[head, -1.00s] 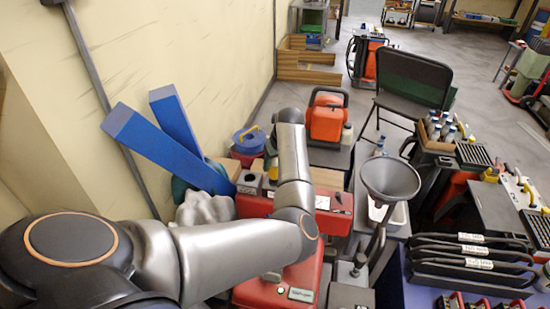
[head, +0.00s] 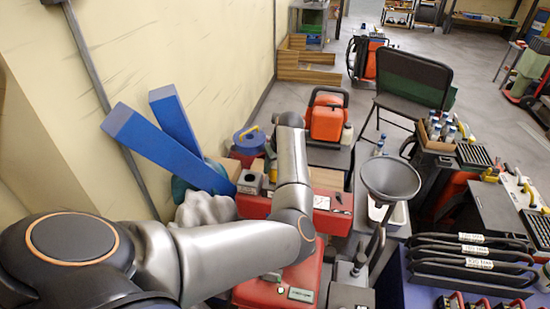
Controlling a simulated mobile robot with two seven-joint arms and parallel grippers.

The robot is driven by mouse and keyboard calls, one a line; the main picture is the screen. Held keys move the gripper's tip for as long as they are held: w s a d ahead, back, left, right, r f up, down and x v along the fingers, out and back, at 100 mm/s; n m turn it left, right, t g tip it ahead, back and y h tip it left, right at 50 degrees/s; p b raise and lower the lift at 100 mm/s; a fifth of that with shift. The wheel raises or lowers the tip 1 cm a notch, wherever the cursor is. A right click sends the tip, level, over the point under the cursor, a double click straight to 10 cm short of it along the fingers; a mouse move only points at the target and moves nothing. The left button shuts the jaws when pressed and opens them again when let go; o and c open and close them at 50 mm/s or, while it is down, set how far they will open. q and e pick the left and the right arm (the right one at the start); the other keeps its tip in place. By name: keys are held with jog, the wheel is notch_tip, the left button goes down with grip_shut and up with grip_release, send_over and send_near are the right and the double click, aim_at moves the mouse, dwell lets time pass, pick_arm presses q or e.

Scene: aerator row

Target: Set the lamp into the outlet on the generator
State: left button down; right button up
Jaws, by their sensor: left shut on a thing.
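My left arm crosses the lower left, and its forearm rises up the middle of the head view. My left gripper (head: 271,152) is mostly hidden beside and behind the wrist. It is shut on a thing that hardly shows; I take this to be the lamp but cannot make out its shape. An orange machine with a black handle (head: 327,120), which looks like the generator, stands on a dark stand just right of the wrist. I cannot make out its outlet. My right gripper is not in view.
Blue beams (head: 160,150) lean by the left wall. A blue round container (head: 247,140) stands left of the wrist. Red cases (head: 335,212) lie under the forearm. A grey funnel (head: 390,178) and a black chair (head: 412,80) stand to the right.

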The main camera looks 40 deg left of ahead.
pick_arm(q)
jog(key=shift+f+b, duration=0.7)
jog(key=shift+f, duration=1)
jog(key=shift+c, duration=1)
grip_release()
jog(key=p+v, duration=0.3)
jog(key=v, duration=0.9)
jog(key=shift+d+r, duration=0.2)
jog(key=shift+r, duration=0.1)
jog(key=shift+s+f, duration=0.1)
